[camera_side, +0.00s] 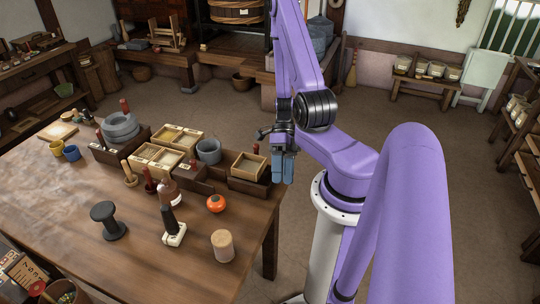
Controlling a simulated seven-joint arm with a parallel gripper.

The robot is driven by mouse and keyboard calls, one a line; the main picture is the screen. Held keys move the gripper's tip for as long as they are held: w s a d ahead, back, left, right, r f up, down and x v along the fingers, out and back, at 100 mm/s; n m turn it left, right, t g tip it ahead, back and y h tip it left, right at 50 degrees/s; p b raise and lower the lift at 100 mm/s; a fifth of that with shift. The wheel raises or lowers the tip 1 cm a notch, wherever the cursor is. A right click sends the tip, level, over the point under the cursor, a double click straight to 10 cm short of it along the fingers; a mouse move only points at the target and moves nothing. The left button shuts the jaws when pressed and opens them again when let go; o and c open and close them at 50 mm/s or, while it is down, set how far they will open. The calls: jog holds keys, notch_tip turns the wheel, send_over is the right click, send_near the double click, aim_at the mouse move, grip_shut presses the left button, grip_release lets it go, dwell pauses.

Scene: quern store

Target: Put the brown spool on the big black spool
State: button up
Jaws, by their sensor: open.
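The big black spool (108,222) stands upright on the wooden table, left of centre, with its top flange bare. A reddish-brown piece (169,188), perhaps the brown spool, stands farther back to its right, partly hidden by a dark-handled tool; its shape is hard to tell. My gripper (284,178) has blue fingers pointing down, beyond the right edge of the table and well apart from both. It is open, and nothing shows between its fingers.
A white-based tool with a dark handle (171,222), an orange round object (216,203) and a pale wooden cylinder (222,246) stand on the table. Wooden boxes (248,166), a grey pot (208,151) and stacked grey rings (120,127) line the back. The front left tabletop is clear.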

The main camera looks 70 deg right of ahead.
jog(key=w+a+r+n+g+h, duration=0.1)
jog(key=w+a+r+n+h, duration=0.25)
jog(key=n, duration=0.95)
jog(key=w+a+r+n+h, duration=0.25)
jog(key=r+n+h, duration=0.25)
jog(key=n, duration=0.8)
jog(key=s+a+r+n+t, duration=0.2)
jog(key=s+a+r+n, duration=0.2)
jog(key=n, duration=0.7)
jog(key=s+a+r+n+t, duration=0.2)
jog(key=a+r+n, duration=0.3)
jog(key=n, duration=0.7)
jog(key=shift+s+r, duration=0.4)
jog(key=shift+s, duration=0.45)
